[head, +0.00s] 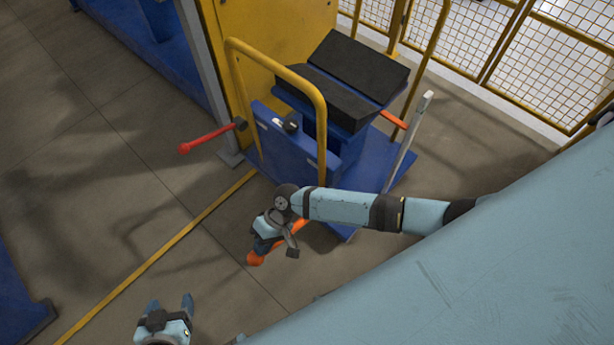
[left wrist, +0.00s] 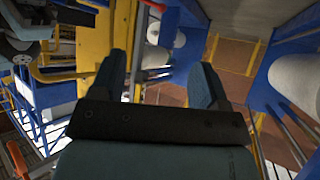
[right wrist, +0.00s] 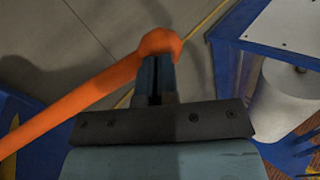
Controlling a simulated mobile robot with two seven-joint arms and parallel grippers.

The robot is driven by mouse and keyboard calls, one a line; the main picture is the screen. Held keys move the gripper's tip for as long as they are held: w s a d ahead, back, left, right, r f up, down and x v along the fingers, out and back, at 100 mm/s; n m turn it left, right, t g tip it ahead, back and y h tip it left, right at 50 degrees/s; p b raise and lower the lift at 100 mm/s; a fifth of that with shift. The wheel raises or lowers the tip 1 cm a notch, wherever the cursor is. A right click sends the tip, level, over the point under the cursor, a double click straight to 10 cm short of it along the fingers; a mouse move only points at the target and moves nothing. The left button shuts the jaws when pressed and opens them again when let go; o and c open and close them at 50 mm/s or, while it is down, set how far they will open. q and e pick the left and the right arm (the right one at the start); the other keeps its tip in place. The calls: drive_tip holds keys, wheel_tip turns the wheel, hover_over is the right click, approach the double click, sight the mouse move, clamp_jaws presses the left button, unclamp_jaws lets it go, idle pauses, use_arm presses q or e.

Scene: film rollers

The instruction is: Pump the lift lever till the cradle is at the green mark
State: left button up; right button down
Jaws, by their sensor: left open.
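The lift's black V-shaped cradle (head: 345,82) stands empty on the blue lift cart (head: 335,140). The orange lift lever (head: 290,236) slopes out low at the cart's near side; its rounded end (right wrist: 160,44) shows in the right wrist view. My right gripper (head: 263,240) is at the lever's outer end. Its fingers (right wrist: 157,78) are together, with tips overlapping the lever; contact is hard to judge. My left gripper (head: 172,303) is open and empty over the floor, its fingers (left wrist: 157,80) spread. I cannot make out the green mark; an orange pointer (head: 393,119) is near the grey post (head: 408,140).
A yellow hoop handle (head: 322,130) rises from the cart. A red bar (head: 208,138) sticks out left beside a yellow panel (head: 258,40). Mesh fencing (head: 555,60) stands behind. A yellow floor line (head: 160,252) crosses clear floor at left. White rolls (left wrist: 297,83) show in the left wrist view.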

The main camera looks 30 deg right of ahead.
drive_tip(key=shift+s+a+f, duration=0.1)
drive_tip(key=shift+f, duration=0.25)
use_arm(q)
drive_tip(key=shift+a+f, duration=0.1)
drive_tip(key=shift+f, duration=0.1)
wheel_tip(320, 180, down, 5)
drive_tip(key=b, duration=0.4)
use_arm(e)
drive_tip(key=f, duration=0.2)
drive_tip(key=a+f+p, duration=0.1)
drive_tip(key=f, duration=0.1)
drive_tip(key=shift+s+a+f, duration=0.1)
drive_tip(key=shift+s+f, duration=0.1)
use_arm(q)
wheel_tip(320, 180, up, 16)
drive_tip(key=p, duration=1.4)
drive_tip(key=shift+f, duration=0.15)
use_arm(e)
drive_tip(key=a+r+v, duration=0.1)
drive_tip(key=v, duration=0.7)
drive_tip(key=s+a+r+v, duration=0.1)
drive_tip(key=a+v, duration=0.1)
drive_tip(key=v, duration=0.7)
drive_tip(key=shift+d+r, duration=0.2)
drive_tip(key=shift+r, duration=0.45)
drive_tip(key=shift+f, duration=0.1)
